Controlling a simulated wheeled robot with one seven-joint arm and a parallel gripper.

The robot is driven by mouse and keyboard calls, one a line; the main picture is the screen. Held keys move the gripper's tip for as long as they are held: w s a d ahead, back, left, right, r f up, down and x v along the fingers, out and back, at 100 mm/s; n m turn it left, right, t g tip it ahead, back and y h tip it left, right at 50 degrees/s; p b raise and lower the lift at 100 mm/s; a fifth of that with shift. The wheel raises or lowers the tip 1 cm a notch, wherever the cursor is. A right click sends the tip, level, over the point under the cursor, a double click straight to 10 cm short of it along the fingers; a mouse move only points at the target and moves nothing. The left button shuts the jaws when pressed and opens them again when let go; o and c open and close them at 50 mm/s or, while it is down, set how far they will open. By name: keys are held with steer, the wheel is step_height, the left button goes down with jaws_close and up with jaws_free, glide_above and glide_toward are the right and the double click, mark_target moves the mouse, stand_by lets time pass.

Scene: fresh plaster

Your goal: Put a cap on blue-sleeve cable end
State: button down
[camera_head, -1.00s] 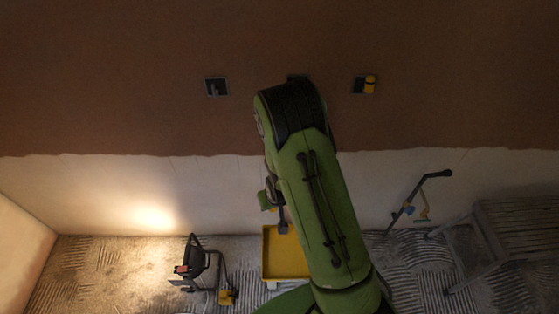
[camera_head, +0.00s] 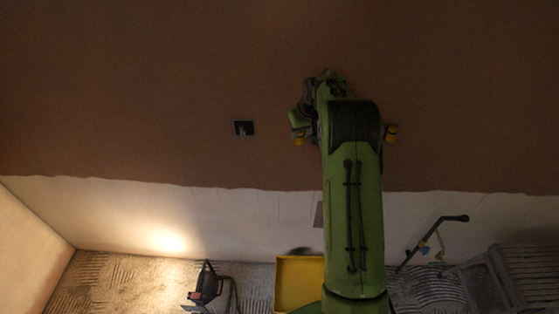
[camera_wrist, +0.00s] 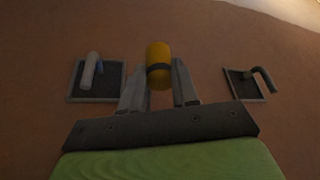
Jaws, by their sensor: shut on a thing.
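My gripper (camera_wrist: 159,84) is shut on a yellow cap (camera_wrist: 158,54) with a dark band, held between its two fingers in the wrist view. The held cap also shows in the head view (camera_head: 299,139), left of my arm. A cable end with a blue sleeve (camera_wrist: 98,68) sticks out of a dark square wall box (camera_wrist: 86,92), left of the cap in the wrist view. The cap appears apart from it. In the head view I do not see this cable; my arm seems to hide it.
Another wall box (camera_head: 244,129) with a bent, uncapped cable (camera_wrist: 265,78) lies on the cap's other side. Below are a yellow tray (camera_head: 298,282), a work lamp (camera_head: 207,284) and a grey platform (camera_head: 515,276).

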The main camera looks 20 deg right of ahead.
steer(key=d+r, duration=0.2)
steer(key=r, duration=0.1)
steer(key=s+d+r+p, duration=0.1)
steer(key=d+r, duration=0.2)
steer(key=s+d+r, duration=0.1)
steer(key=d+r, duration=0.1)
steer(key=r, duration=0.1)
steer(key=shift+d, duration=0.25)
steer(key=shift+f+b, duration=2.15)
steer(key=shift+f, duration=1.15)
steer(key=shift+f, duration=0.1)
steer(key=shift+f+b, duration=0.35)
steer(key=shift+f, duration=0.05)
steer(key=c, duration=0.8)
jaws_free()
steer(key=shift+r, duration=0.1)
steer(key=shift+r, duration=0.1)
steer(key=p+v, duration=0.1)
steer(key=v, duration=1.4)
steer(key=shift+s+a+r+p, duration=0.1)
steer(key=shift+r+p, duration=0.2)
steer(key=shift+p, duration=0.05)
